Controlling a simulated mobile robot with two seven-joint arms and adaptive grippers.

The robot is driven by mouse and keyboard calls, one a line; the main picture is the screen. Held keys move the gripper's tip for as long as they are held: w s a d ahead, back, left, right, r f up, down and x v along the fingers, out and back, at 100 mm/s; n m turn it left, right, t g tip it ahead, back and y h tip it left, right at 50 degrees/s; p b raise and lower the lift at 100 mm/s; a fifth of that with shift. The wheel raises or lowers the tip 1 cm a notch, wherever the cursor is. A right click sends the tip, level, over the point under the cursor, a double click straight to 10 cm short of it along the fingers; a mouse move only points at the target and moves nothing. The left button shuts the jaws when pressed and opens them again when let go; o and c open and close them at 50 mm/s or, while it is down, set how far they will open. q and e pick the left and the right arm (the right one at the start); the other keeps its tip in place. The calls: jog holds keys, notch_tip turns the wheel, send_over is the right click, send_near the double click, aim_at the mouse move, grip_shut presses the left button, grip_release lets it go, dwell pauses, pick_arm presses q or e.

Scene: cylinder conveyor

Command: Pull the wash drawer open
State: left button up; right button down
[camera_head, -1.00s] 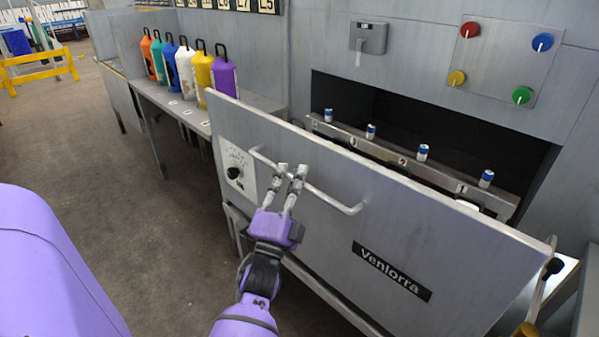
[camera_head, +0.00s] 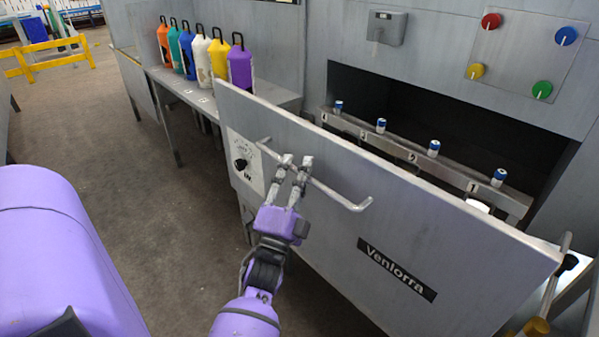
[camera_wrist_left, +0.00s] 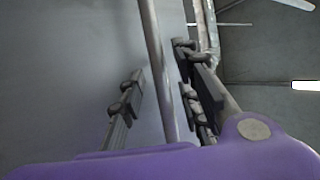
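The wash drawer has a large grey front panel (camera_head: 330,215) labelled "Venlorra". It stands out from the cabinet, with a numbered metal rack behind it. A bent metal bar handle (camera_head: 340,195) crosses the panel's upper left part. My left gripper (camera_head: 296,164) is at this handle, its fingers on either side of the bar. In the left wrist view the handle bar (camera_wrist_left: 161,75) runs between the spread fingers (camera_wrist_left: 160,95), with visible gaps on both sides. My right gripper is not in view.
Blue-and-white cylinders such as this one (camera_head: 433,148) stand on the rack (camera_head: 410,155). Coloured bottles (camera_head: 202,57) line a side bench. Coloured knobs (camera_head: 491,21) are on the cabinet wall. Open floor (camera_head: 110,190) lies at left.

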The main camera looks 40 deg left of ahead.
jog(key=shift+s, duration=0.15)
pick_arm(q)
jog(key=shift+s, duration=0.1)
jog(key=v, duration=1.1)
jog(key=shift+s+f, duration=0.25)
jog(key=shift+s, duration=0.05)
jog(key=shift+d, duration=0.1)
